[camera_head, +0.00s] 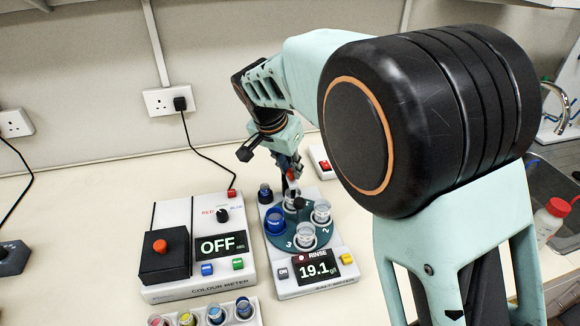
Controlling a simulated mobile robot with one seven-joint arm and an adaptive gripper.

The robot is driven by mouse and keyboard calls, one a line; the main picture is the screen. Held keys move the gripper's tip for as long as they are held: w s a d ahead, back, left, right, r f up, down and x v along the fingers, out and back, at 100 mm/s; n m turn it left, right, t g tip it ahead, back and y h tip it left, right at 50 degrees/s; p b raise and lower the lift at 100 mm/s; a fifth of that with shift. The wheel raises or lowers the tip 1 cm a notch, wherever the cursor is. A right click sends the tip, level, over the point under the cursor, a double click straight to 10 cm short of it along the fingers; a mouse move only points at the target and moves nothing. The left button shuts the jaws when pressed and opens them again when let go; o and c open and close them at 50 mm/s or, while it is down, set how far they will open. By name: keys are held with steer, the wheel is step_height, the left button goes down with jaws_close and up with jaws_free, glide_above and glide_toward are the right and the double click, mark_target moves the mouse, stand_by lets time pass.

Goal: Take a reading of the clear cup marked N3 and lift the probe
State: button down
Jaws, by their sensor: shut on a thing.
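The salt meter (318,284) has a dark green turntable (298,218) on top, and its display reads 19.1. A clear cup (306,235) stands at the turntable's front, beside a white 3. Another clear cup (321,212) is at the right near a 2, and a blue cup (275,220) is at the left. A further clear cup (290,204) is at the back, below my gripper. My gripper (290,176) is shut on a thin upright part, probably the probe, above or in the back cup. I cannot tell whether its tip is inside. No N3 marking is legible.
The colour meter (205,283) stands left of the salt meter and shows OFF. A rack (200,313) of coloured vials is at the front. A dark bottle (265,193) is behind the blue cup. A red switch (320,160) lies behind; my arm covers the right side.

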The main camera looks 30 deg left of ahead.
step_height(320, 180, up, 6)
steer(key=shift+f+p, duration=0.1)
steer(key=shift+p, duration=1)
steer(key=shift+w, duration=0.1)
steer(key=c, duration=2)
jaws_free()
steer(key=shift+c, duration=0.2)
steer(key=v, duration=1.2)
